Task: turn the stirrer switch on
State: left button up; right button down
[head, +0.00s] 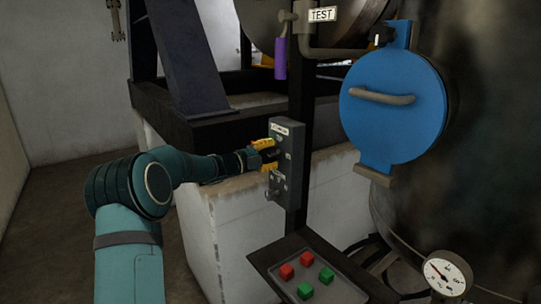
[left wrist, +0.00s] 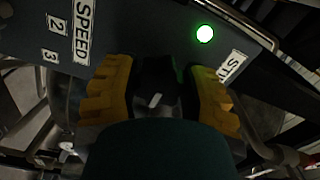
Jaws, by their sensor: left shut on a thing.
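The grey control box (head: 294,165) is fixed to a dark post, with a small label at its top. In the left wrist view its panel (left wrist: 140,32) carries a SPEED label and a partly hidden label starting "ST". A green lamp (left wrist: 204,33) on it is lit. My left gripper (head: 266,155) is at the upper front of the box. Its yellow fingers, also in the left wrist view (left wrist: 166,95), are shut on a black switch knob (left wrist: 154,98) with a white mark. My right gripper is out of view.
Below the box, a dark tray (head: 341,281) holds red and green blocks. A blue round hatch (head: 392,125) with a handle is at the right, above a pressure gauge (head: 447,273). A purple-handled valve (head: 281,60) hangs above. Another knob (head: 272,194) sits lower on the box.

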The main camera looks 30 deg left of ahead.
pick_arm(q)
jog(key=o, duration=1.2)
jog(key=shift+d, duration=0.1)
jog(key=shift+s, duration=0.1)
jog(key=v, duration=1.2)
